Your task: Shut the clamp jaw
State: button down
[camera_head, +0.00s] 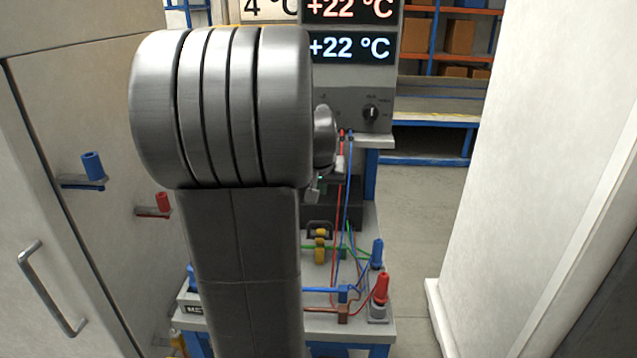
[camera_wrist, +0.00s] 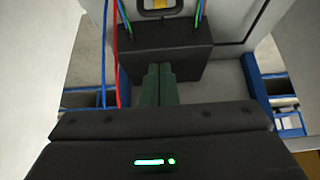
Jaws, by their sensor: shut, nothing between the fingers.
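My gripper (camera_wrist: 159,70) shows in the wrist view as two dark green fingers pressed together, with nothing between them. The fingertips overlap the front of a black box (camera_wrist: 190,45); I cannot tell whether they touch it. In the head view my arm hides most of the gripper. I cannot make out the clamp jaw for certain. Red (camera_head: 381,289) and blue (camera_head: 377,252) upright plugs or handles stand at the right front of the station bench.
Red and blue cables hang down to the bench (camera_head: 384,326). A white cabinet (camera_head: 90,130) with blue and red handles stands left. A pale wall panel (camera_head: 530,150) stands right. Displays reading +22 °C (camera_head: 350,47) are above. Clear floor (camera_head: 430,215) lies right of the bench.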

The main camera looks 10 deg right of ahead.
notch_tip(320, 180, up, 2)
jog(key=w+r+p, duration=0.1)
jog(key=p, duration=0.1)
jog(key=g+p, duration=0.1)
send_over(319, 223)
jog(key=w+d, duration=0.1)
jog(key=w, duration=0.2)
notch_tip(319, 223, down, 9)
jog(key=shift+s+a+f+y+p, duration=0.1)
jog(key=shift+s+f+y+p, duration=0.1)
jog(key=shift+s+f, duration=0.25)
jog(key=shift+s+a+f+y+p, duration=0.15)
jog(key=shift+s+f, duration=0.1)
jog(key=shift+f, duration=0.35)
jog(key=shift+s+a+f, duration=0.1)
jog(key=shift+s+f, duration=0.35)
jog(key=shift+s+f+b, duration=0.1)
jog(key=shift+f+b, duration=0.25)
jog(key=shift+b, duration=0.45)
jog(key=s+t+b, duration=0.1)
jog(key=b, duration=0.3)
jog(key=s+f+t+b, duration=0.1)
jog(key=b, duration=0.3)
jog(key=shift+a, duration=0.3)
jog(key=shift+s+b, duration=0.25)
jog(key=shift+b, duration=0.15)
